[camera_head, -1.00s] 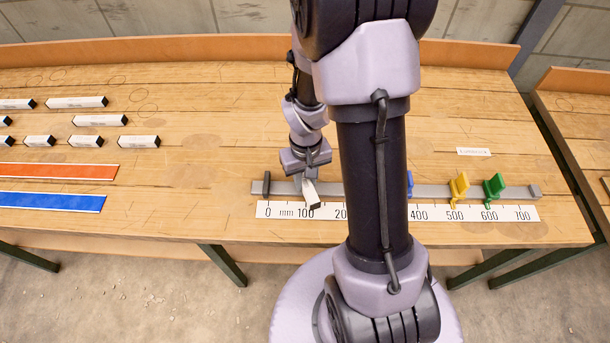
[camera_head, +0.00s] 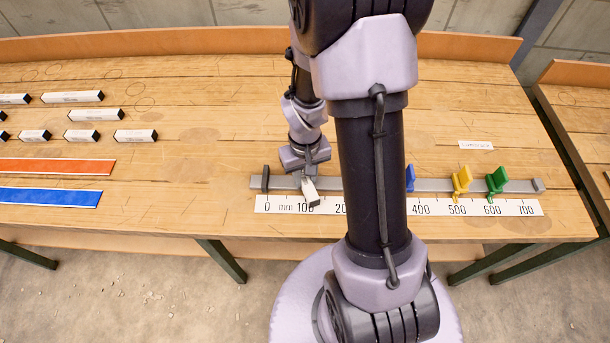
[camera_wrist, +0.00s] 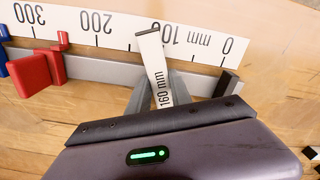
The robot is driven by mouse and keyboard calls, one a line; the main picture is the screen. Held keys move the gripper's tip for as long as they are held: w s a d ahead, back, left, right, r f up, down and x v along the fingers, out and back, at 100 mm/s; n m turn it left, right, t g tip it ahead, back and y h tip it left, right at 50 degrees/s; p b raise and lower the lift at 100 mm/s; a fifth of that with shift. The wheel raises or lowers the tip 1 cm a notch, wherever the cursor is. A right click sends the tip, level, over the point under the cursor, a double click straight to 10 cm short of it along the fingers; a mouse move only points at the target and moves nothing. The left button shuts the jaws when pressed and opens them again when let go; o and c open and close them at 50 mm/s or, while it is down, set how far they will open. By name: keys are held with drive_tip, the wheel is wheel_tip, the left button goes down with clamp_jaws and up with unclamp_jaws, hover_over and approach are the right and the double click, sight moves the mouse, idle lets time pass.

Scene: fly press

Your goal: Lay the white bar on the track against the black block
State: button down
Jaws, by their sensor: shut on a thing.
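The white bar (camera_head: 310,190), marked 160 mm in the wrist view (camera_wrist: 154,58), is in my gripper (camera_head: 307,176). The gripper's fingers (camera_wrist: 160,88) are shut on it. The bar points across the track (camera_head: 340,184), with its dark end over the ruler near the 100 mark. It is not lined up along the track; whether it touches the track I cannot tell. The black block (camera_head: 265,178) stands at the track's zero end, left of my gripper and apart from the bar. In the wrist view the block (camera_wrist: 228,83) is to the right.
A white ruler (camera_head: 390,208) lies along the track's front. Blue (camera_head: 410,178), yellow (camera_head: 461,181) and green (camera_head: 496,182) sliders sit farther right; a red slider (camera_wrist: 35,70) shows in the wrist view. Several bars (camera_head: 95,115) and orange and blue strips lie left.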

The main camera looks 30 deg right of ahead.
drive_tip(key=c, duration=1.1)
unclamp_jaws()
